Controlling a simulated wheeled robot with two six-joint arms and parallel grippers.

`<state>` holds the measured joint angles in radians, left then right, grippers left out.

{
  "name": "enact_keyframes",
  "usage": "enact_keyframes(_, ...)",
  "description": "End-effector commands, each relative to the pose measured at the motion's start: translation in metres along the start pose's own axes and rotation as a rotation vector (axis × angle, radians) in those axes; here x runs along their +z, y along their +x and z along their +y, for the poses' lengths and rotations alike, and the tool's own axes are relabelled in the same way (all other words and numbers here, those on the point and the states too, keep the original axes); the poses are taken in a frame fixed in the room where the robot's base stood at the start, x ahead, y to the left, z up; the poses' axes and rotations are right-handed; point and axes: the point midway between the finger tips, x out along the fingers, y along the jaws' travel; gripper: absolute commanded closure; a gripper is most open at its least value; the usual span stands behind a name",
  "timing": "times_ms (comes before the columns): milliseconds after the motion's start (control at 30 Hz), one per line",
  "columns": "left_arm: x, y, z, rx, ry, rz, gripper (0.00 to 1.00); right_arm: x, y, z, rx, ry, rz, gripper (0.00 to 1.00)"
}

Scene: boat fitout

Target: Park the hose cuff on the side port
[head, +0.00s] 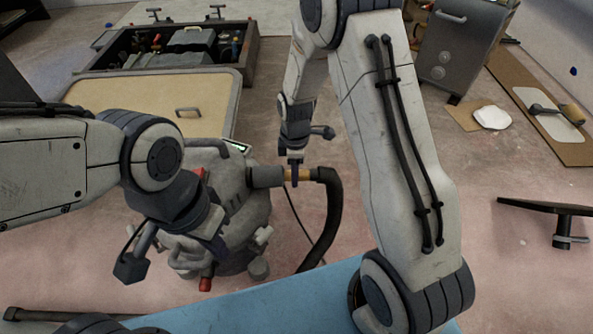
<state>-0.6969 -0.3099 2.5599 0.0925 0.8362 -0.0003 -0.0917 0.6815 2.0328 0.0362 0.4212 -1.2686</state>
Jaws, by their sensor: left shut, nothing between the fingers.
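A rounded grey machine (243,212) with red latches stands on the floor at centre left. Its grey side port (265,177) points right. A black hose (331,215) bends down from the cuff. My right gripper (294,177) comes from above, with a finger across the cuff; the far finger is hidden, so its grip is unclear. My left gripper (217,248) is shut and empty, in front of the machine, its fingertips hard to make out.
A tan-topped panel (160,95) and a dark toolbox (247,52) with tools lie behind the machine. A blue surface (270,303) is at the front. A grey cabinet (455,50) and a board with a roller (548,108) stand at right. Some floor between is clear.

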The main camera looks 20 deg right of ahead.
Motion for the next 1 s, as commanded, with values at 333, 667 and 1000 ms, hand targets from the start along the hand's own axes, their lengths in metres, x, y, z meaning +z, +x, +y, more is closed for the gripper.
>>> enact_keyframes(333,0.000,0.000,0.000,0.000,0.000,0.000,1.00,0.005,-0.001,0.000,-0.001,0.003,-0.002,0.27)
enact_keyframes(667,-0.001,-0.025,0.002,0.000,0.000,0.000,1.00,0.003,-0.050,0.001,0.003,0.002,-0.001,0.27)
enact_keyframes(1000,-0.002,-0.045,0.003,0.000,0.000,0.000,1.00,0.002,-0.101,0.001,0.001,0.001,-0.001,0.27)
